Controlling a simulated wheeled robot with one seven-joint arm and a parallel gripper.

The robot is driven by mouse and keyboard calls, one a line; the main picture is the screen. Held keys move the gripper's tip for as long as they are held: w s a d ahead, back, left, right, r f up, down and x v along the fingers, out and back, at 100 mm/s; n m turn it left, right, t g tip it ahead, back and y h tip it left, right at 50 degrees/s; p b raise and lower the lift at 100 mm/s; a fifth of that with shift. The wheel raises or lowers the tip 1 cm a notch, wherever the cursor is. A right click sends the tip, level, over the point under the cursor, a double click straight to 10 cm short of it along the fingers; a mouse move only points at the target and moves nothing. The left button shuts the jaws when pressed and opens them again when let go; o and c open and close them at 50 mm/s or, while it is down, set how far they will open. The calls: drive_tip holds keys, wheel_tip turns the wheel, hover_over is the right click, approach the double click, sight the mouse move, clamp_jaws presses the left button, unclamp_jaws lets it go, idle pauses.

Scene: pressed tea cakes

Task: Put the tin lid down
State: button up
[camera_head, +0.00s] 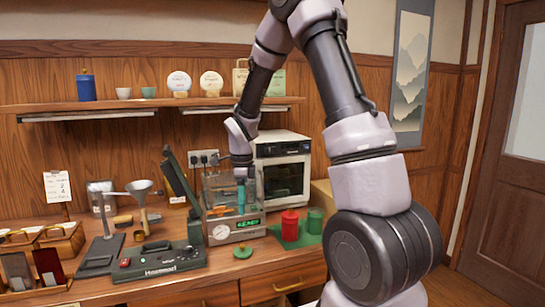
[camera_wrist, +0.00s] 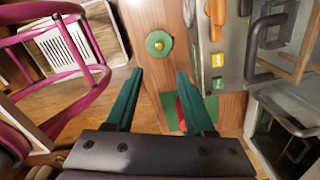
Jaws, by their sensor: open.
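A green round lid with a yellow knob (camera_head: 243,251) lies flat on the counter in front of the steel machine. In the wrist view the lid (camera_wrist: 158,43) shows just beyond my fingertips, apart from them. My gripper (camera_head: 241,198) is in front of the machine, above counter height. In the wrist view its two teal fingers (camera_wrist: 159,71) are spread with nothing between them. A red tin (camera_head: 290,226) and a green tin (camera_head: 315,222) stand on a green mat (camera_head: 302,241) to the right of the lid.
The steel machine (camera_head: 238,231) with a green display stands behind the lid. A white oven (camera_head: 284,172) is behind. Bare counter surrounds the lid. A pink frame (camera_wrist: 50,50) shows in the wrist view.

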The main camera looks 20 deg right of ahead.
drive_tip(key=s+d+r+n+t, duration=0.1)
drive_tip(key=s+r+n, duration=0.1)
drive_tip(key=r, duration=0.4)
drive_tip(key=s+d+r+n+t, duration=0.1)
drive_tip(key=s+d+r+n, duration=0.15)
drive_tip(key=r, duration=0.35)
drive_tip(key=s+d+r+n+t+y, duration=0.1)
drive_tip(key=s+r+n+t, duration=0.3)
drive_tip(key=s+r+n, duration=0.9)
drive_tip(key=s+d, duration=0.1)
drive_tip(key=s, duration=0.3)
drive_tip(key=shift+s+r+t+y, duration=0.2)
drive_tip(key=shift+s+t+y, duration=0.05)
drive_tip(key=shift+t+y, duration=0.15)
